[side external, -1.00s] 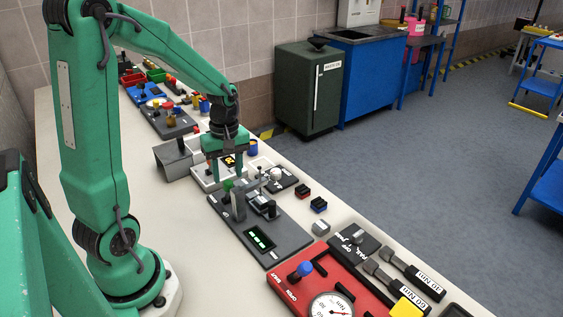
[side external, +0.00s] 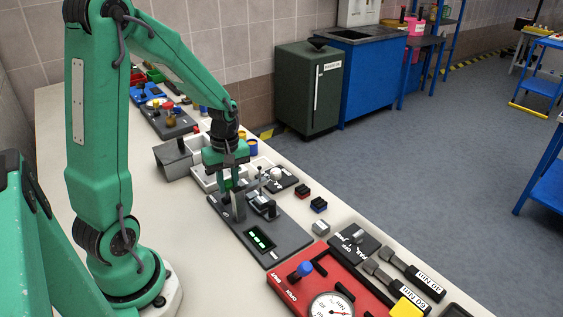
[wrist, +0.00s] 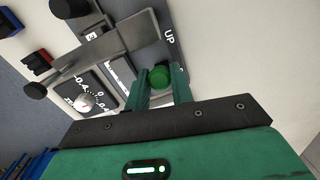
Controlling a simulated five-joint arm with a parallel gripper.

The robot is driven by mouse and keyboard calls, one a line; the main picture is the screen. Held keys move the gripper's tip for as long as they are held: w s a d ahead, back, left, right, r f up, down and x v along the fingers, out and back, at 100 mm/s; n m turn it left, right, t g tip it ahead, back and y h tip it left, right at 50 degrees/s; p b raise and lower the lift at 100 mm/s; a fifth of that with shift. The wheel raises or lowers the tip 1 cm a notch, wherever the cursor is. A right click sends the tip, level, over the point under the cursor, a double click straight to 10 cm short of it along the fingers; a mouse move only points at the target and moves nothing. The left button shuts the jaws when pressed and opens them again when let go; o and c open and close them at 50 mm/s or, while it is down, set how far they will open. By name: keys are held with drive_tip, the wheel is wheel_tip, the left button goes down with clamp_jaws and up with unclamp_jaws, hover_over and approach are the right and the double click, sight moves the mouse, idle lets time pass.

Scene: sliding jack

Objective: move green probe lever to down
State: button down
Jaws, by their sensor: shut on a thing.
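The green probe lever's round knob (wrist: 160,76) shows in the wrist view between my two fingers. My gripper (side external: 228,187) is shut on it at the far left end of the dark grey panel (side external: 285,243) in the side view. My fingers largely hide the knob there. The word UP (wrist: 169,37) is printed on the panel close to the knob in the wrist view. A grey upright post (side external: 239,206) stands just beside my gripper. The lever's exact position is hard to tell.
A green-lit display (side external: 261,240) is on the panel's near part. A small dial block (side external: 281,178) sits right of the gripper. A red gauge board (side external: 320,285) lies in front. A grey box-like housing (side external: 178,160) stands behind left. The bench is clear left of the panel.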

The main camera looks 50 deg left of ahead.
drive_tip(key=shift+a, duration=0.15)
drive_tip(key=shift+a+r, duration=0.1)
drive_tip(key=shift+a, duration=0.35)
drive_tip(key=c, duration=1.2)
unclamp_jaws()
wheel_tip(320, 180, up, 8)
drive_tip(key=shift+w+a, duration=0.15)
drive_tip(key=shift+w, duration=0.2)
